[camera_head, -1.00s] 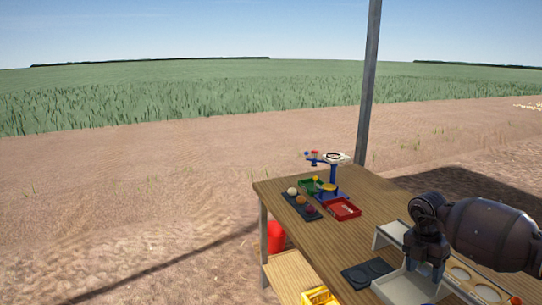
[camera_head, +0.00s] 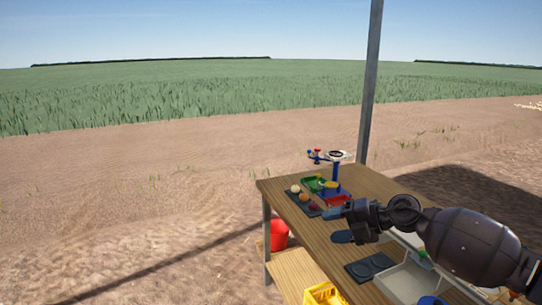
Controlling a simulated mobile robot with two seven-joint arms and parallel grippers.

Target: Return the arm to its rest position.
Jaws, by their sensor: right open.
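My right arm (camera_head: 465,245) comes in from the right edge, over the right part of the wooden table (camera_head: 380,185). Its gripper (camera_head: 337,225) points left above the table, with its two blue-tipped fingers apart and nothing between them. It is to the right of a dark tray (camera_head: 298,202) holding a few onion-like balls, and it partly covers a red tray (camera_head: 337,201). My left gripper is not in view.
A blue stand (camera_head: 334,172) with a green tray (camera_head: 313,184) stands at the table's back left. A dark plate with round recesses (camera_head: 370,267) and a white open box (camera_head: 408,281) are nearer. A yellow crate (camera_head: 323,294) and red bucket (camera_head: 278,234) are lower left; a post (camera_head: 370,85) rises behind.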

